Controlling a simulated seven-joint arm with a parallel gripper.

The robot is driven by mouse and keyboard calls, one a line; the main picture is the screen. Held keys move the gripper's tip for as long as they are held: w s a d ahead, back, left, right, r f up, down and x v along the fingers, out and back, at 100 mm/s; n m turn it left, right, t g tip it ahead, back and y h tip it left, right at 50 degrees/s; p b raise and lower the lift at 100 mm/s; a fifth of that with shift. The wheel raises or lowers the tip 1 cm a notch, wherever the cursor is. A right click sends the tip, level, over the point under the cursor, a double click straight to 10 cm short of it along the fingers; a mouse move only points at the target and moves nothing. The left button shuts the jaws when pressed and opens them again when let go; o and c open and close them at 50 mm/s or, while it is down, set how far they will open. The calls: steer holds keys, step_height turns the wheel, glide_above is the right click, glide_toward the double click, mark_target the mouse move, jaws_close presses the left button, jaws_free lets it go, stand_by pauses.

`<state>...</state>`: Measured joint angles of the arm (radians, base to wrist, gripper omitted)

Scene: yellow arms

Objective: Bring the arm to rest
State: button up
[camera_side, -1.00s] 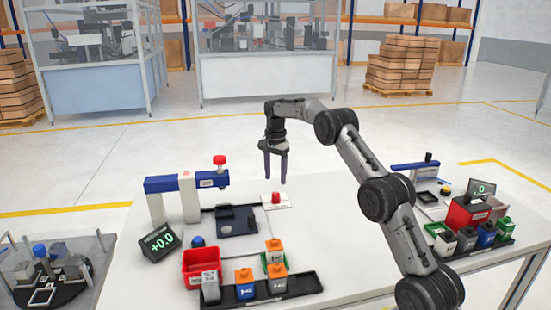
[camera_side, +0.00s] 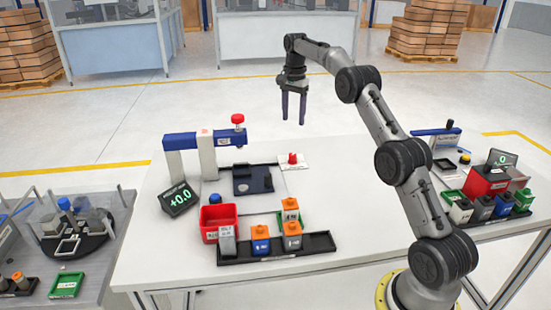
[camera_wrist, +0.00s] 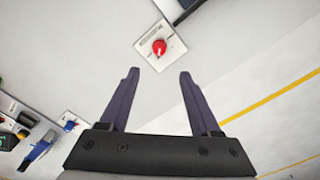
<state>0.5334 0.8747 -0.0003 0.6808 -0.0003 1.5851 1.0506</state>
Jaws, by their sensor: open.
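My gripper (camera_side: 293,108) is raised above the back of the white table (camera_side: 150,250), with its two dark fingers pointing down. It is open and empty, with clear space between the fingers. In the wrist view my gripper (camera_wrist: 158,78) shows both fingers apart, with nothing between them. A red knob on a small white plate (camera_wrist: 160,46) lies beyond the fingertips, apart from them. The same red knob (camera_side: 292,158) shows in the side view, below the gripper.
A blue-and-white press stand (camera_side: 205,150), a dark fixture (camera_side: 250,180), a red bin (camera_side: 218,222) and a black tray (camera_side: 320,243) with orange-topped blocks stand at the left. A second station with a red box (camera_side: 487,183) stands at the right.

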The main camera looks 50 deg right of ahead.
steer(key=s+a+r+n+t, duration=0.1)
steer(key=a+r+n+t, duration=0.1)
steer(key=a+r, duration=0.9)
steer(key=s+a+r+n+t, duration=0.2)
steer(key=s+a+r+n, duration=0.2)
steer(key=s+a+r, duration=0.75)
steer(key=s+a+f+n+t, duration=0.1)
steer(key=s+a+f+n, duration=0.2)
steer(key=s, duration=0.5)
steer(key=s+a+f+n, duration=0.3)
steer(key=s, duration=0.5)
steer(key=s+a+f+n, duration=0.1)
steer(key=s+f+n, duration=0.5)
steer(key=f, duration=0.6)
steer(key=shift+a+t, duration=0.3)
